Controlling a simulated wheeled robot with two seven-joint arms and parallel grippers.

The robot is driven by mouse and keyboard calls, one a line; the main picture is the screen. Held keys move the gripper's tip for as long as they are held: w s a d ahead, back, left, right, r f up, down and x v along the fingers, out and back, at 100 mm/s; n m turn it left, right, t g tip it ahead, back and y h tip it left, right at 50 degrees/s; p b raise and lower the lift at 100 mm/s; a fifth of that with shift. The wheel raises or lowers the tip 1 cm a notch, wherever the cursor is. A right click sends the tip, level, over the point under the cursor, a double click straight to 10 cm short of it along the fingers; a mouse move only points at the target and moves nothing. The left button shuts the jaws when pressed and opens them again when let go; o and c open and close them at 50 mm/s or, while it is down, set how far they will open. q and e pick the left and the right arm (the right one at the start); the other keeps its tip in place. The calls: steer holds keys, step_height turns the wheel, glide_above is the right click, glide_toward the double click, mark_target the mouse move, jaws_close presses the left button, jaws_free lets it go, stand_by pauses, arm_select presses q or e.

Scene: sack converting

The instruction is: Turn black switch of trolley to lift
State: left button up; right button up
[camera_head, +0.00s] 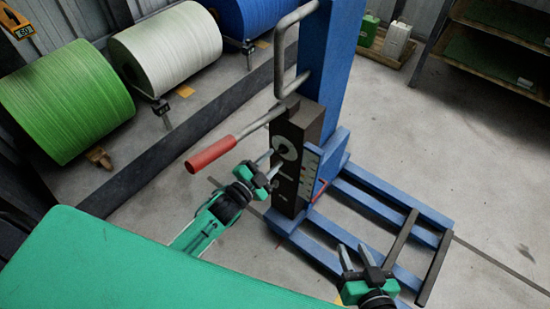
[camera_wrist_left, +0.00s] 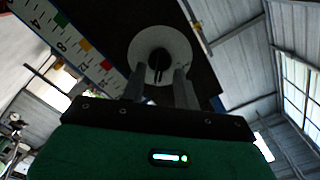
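The blue trolley (camera_head: 325,60) stands in the middle of the head view, with a dark control box (camera_head: 312,124) on its mast. A pale round dial (camera_head: 286,147) is on the box face. In the left wrist view the dial (camera_wrist_left: 150,43) has the small black switch (camera_wrist_left: 157,67) at its centre. My left gripper (camera_head: 268,163) is close to the dial, its fingers apart. In the wrist view the fingers (camera_wrist_left: 160,78) stand on either side of the switch; contact cannot be told. My right gripper (camera_head: 356,254) is open and empty at lower right, before the trolley's base.
A red-handled lever (camera_head: 211,154) sticks out left of the control box, below a grey bent handle (camera_head: 279,60). A coloured scale (camera_wrist_left: 77,44) runs beside the dial. Green (camera_head: 68,100) and white (camera_head: 167,50) rolls stand at left.

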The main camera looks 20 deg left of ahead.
arm_select(q)
steer(key=shift+x, duration=1.05)
jaws_close()
